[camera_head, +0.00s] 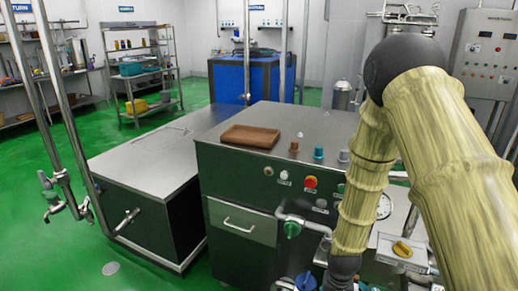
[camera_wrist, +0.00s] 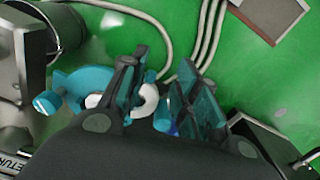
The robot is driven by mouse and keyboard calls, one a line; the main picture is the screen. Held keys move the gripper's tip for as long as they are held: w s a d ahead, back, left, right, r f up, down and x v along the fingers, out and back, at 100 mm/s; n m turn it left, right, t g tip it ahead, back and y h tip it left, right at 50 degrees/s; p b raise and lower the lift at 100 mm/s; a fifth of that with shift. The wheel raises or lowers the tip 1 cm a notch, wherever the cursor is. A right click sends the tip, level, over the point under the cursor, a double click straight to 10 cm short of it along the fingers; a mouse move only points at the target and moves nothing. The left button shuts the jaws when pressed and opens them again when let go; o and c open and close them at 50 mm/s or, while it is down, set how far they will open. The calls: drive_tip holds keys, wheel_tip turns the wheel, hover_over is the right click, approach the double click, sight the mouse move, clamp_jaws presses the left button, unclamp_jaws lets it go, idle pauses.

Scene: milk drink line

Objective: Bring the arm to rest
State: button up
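My arm runs down the right side of the head view, bent at a dark joint, with its lower end in front of the steel machine (camera_head: 245,191). My gripper (camera_wrist: 163,62) shows in the wrist view with two dark and teal fingers. The fingers stand apart and I see nothing held between them. Beyond the fingers are a teal part (camera_wrist: 72,80) and a white curved part (camera_wrist: 146,101), partly hidden by the gripper. In the head view I cannot make out the gripper's fingers.
A brown tray (camera_head: 250,136) lies on the machine top near small knobs. Pipes and a green valve (camera_head: 292,229) stick out at its front. A low steel cabinet (camera_head: 150,150) adjoins on the left. Hoses (camera_wrist: 207,35) lie over the green floor in the wrist view.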

drive_tip(key=s+f, duration=0.4)
drive_tip(key=s, duration=0.5)
drive_tip(key=s+f+n, duration=0.1)
drive_tip(key=s+f, duration=0.4)
drive_tip(key=s, duration=0.4)
drive_tip(key=s+f+n, duration=0.1)
drive_tip(key=s+f, duration=0.3)
drive_tip(key=s, duration=0.6)
drive_tip(key=shift+f, duration=0.4)
drive_tip(key=shift+s, duration=0.1)
